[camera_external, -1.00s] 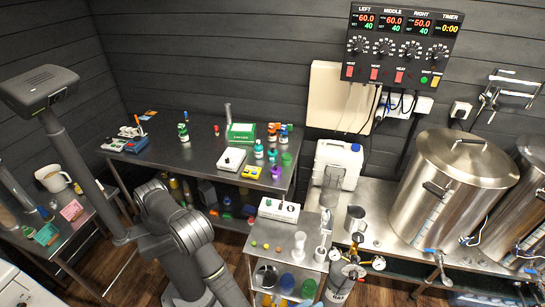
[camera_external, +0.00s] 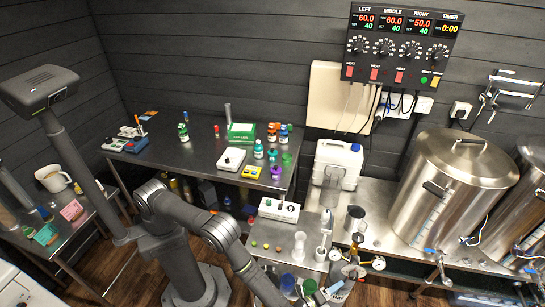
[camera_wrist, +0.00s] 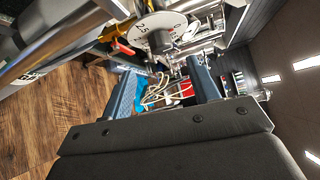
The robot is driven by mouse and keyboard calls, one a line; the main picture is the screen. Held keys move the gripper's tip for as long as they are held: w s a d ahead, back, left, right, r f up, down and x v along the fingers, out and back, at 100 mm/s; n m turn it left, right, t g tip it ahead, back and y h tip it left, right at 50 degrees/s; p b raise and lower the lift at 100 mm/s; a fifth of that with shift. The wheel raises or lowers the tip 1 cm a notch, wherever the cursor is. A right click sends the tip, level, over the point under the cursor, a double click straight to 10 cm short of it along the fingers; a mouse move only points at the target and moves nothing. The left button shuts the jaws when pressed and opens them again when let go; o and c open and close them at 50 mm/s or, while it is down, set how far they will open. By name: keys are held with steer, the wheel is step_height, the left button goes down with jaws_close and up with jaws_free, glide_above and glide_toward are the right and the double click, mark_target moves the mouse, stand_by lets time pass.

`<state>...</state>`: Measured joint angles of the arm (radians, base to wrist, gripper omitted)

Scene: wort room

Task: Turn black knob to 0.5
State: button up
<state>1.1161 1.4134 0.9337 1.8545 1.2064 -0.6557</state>
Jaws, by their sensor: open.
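A white round dial (camera_wrist: 150,32) with black numerals, among them 2.5 and 0, shows at the top of the wrist view. A dark knob-like part (camera_wrist: 160,41) is at its lower middle; its exact setting is too small to read. My gripper (camera_wrist: 163,76) is open, its two blue-grey fingers apart, with the dial beyond the fingertips. I see no contact with the knob. In the external view my gripper (camera_external: 336,290) is low by the gauges (camera_external: 352,263) beside the small cart, where the dial cannot be made out.
Brass fittings and metal pipes crowd the dial in the wrist view. A small cart (camera_external: 286,229) with bottles and cups stands left of the gauges. A large steel kettle (camera_external: 455,185) stands to the right. A control panel (camera_external: 402,47) with several black knobs hangs on the wall.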

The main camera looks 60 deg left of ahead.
mark_target(352, 277)
steer(key=w, duration=0.8)
steer(key=shift+f, duration=0.25)
steer(key=shift+c, duration=0.4)
steer(key=c, duration=0.9)
steer(key=shift+r, duration=0.1)
steer(key=m+g, duration=0.2)
steer(key=shift+d+r+m+g+y, duration=0.1)
steer(key=shift+r+m+g+y, duration=0.2)
steer(key=shift+g+y, duration=0.1)
steer(key=m+g, duration=0.1)
steer(key=g+y, duration=0.1)
steer(key=m+g, duration=0.1)
steer(key=shift+w+d+r+m+g+y, duration=0.2)
steer(key=shift+r+m+g+y, duration=0.1)
steer(key=shift+g+y, duration=0.1)
